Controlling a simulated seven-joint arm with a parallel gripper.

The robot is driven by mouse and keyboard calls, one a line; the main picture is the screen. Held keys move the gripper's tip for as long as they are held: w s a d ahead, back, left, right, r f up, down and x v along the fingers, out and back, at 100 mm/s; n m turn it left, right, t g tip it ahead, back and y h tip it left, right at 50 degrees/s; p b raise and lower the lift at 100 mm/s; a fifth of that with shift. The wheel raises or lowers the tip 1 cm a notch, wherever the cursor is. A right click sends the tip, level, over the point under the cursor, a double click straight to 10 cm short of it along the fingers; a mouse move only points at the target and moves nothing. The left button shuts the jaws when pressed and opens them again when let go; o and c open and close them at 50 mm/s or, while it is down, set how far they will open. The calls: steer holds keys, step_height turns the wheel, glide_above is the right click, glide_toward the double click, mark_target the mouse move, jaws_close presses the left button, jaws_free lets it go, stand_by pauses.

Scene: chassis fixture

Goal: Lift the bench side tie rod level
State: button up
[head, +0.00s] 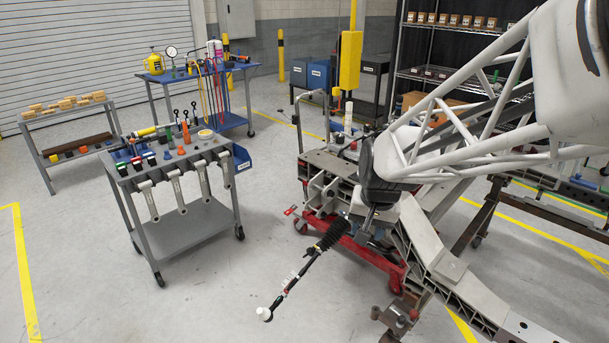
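The tie rod (292,282) slopes down and to the left from the chassis fixture (335,165), with a black ribbed boot (332,234) at its upper end. Its outer end has a pale round tip (264,314) and hangs low over the floor, so the rod is tilted, not level. My gripper (369,221) points down below a dark round flange at the end of my arm. It is to the right of the boot, near the rod's inner end. Its fingers are small and partly lost against the fixture, so I cannot tell whether they touch anything.
A grey tool cart (182,170) with hanging wrenches stands left of the fixture. A red base (365,258) lies under the fixture, and a grey curved beam (440,265) extends to the lower right. Floor around the rod's outer end is clear.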

steer(key=w+a+f+m, duration=0.1)
steer(key=w+a+f, duration=0.3)
steer(key=w+f, duration=0.55)
steer(key=m+g, duration=0.1)
steer(key=m, duration=0.3)
glide_above(304, 269)
step_height(304, 269, down, 27)
steer(key=shift+s+d+f+y, duration=0.2)
steer(key=shift+s+d+y, duration=0.1)
steer(key=shift+s+d, duration=0.15)
steer(key=shift+f, duration=0.1)
steer(key=shift+w+a+f, duration=0.15)
steer(key=shift+f, duration=1.1)
steer(key=shift+w+a+f, duration=0.2)
steer(key=shift+f, duration=1.05)
steer(key=shift+w+a+f, duration=0.15)
steer(key=shift+f, duration=1.1)
jaws_close()
